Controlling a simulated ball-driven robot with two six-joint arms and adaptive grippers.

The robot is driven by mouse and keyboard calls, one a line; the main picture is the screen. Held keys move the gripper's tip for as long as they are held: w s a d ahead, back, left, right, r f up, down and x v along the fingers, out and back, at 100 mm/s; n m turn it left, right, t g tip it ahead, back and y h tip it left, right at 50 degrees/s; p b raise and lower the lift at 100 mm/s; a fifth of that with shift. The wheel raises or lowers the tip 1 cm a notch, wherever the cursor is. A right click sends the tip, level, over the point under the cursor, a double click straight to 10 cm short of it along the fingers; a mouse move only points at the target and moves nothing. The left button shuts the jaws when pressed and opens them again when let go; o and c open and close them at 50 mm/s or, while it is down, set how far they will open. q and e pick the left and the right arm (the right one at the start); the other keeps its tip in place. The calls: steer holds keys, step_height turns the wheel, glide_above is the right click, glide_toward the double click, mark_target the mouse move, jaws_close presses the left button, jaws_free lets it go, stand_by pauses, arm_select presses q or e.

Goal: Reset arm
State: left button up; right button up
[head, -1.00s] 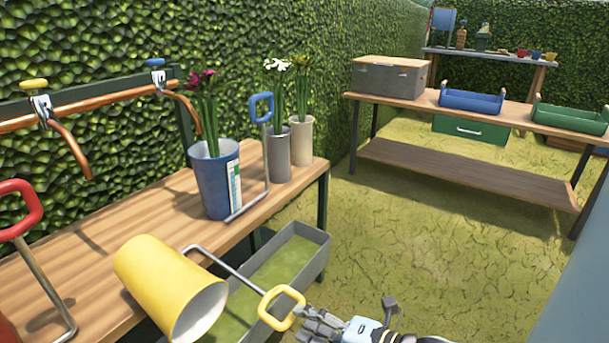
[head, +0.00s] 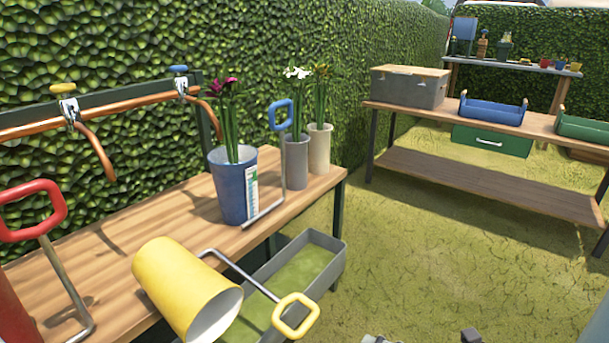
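My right gripper (head: 384,340) shows only as small grey parts at the bottom edge, right of and apart from the yellow can's handle. Its fingers are mostly cut off, so I cannot tell if it is open or shut. My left gripper is not in view. The yellow can (head: 178,285) is tilted at the table's front edge, its mouth toward the lower right. Its yellow-gripped handle (head: 296,316) sticks out to the right. I cannot tell what supports it.
The wooden table (head: 110,245) holds a blue can (head: 232,190) with flowers, two more flower vases and a red-handled can (head: 30,212). A grey trough (head: 340,262) lies below. A bench (head: 420,108) with trays stands behind.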

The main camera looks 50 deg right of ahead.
steer(key=w+f+m+h, duration=0.1)
steer(key=w+f, duration=0.4)
step_height(320, 180, down, 12)
steer(key=s+m+g, duration=0.3)
steer(key=m+g, duration=0.1)
steer(key=m, duration=0.1)
steer(key=s+a+f+m+g, duration=0.1)
steer(key=s+f+m+g, duration=0.4)
steer(key=s, duration=0.6)
steer(key=s+a+f+m+g+h, duration=0.1)
steer(key=s+f+m+g, duration=0.4)
steer(key=s, duration=0.6)
step_height(320, 180, down, 4)
steer(key=shift+s+a+r+m, duration=0.2)
steer(key=shift+s+m, duration=0.15)
steer(key=shift+m, duration=0.85)
